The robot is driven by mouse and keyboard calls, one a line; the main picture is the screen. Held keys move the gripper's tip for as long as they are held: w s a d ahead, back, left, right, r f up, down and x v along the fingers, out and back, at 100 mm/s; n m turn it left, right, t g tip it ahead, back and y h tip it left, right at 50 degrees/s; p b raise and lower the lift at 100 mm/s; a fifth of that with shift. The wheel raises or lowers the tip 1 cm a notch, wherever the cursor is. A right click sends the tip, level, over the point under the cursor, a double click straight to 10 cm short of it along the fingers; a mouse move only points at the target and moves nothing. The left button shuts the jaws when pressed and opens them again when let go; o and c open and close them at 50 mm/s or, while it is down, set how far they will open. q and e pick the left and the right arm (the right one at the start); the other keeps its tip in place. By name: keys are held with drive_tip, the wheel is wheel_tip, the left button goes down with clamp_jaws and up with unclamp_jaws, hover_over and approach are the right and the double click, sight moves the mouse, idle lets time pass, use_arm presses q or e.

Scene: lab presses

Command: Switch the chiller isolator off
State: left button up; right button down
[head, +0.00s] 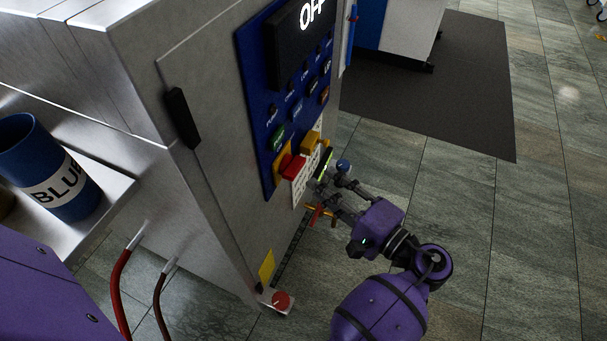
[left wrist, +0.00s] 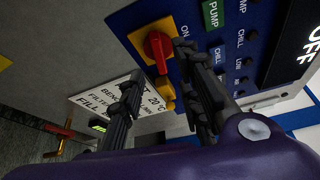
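The chiller isolator appears to be the red rotary knob (head: 292,167) on a yellow plate, low on the blue control panel (head: 262,90). In the left wrist view the red knob (left wrist: 157,46) shows close, with the word ON beside it. A yellow-orange piece (left wrist: 165,90) sits just below it there. My left gripper (head: 323,172) is at the panel, right of the knob in the head view. Its fingers (left wrist: 158,64) are apart with nothing held between them; whether one touches the panel or knob I cannot tell. My right gripper is out of view.
The panel's display (head: 305,32) reads OFF above several buttons. A white label (left wrist: 112,95) hangs by the knob. A red-handled valve (left wrist: 58,130) is low beside the cabinet. A blue cup (head: 50,170) stands on a shelf at left.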

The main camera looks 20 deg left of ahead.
sight(299, 172)
use_arm(q)
drive_tip(key=x, duration=0.7)
drive_tip(key=shift+w+a+f, duration=0.1)
drive_tip(key=shift+a, duration=0.05)
drive_tip(key=shift+c, duration=0.3)
drive_tip(key=shift+f+b, duration=0.1)
drive_tip(key=shift+b, duration=0.2)
clamp_jaws()
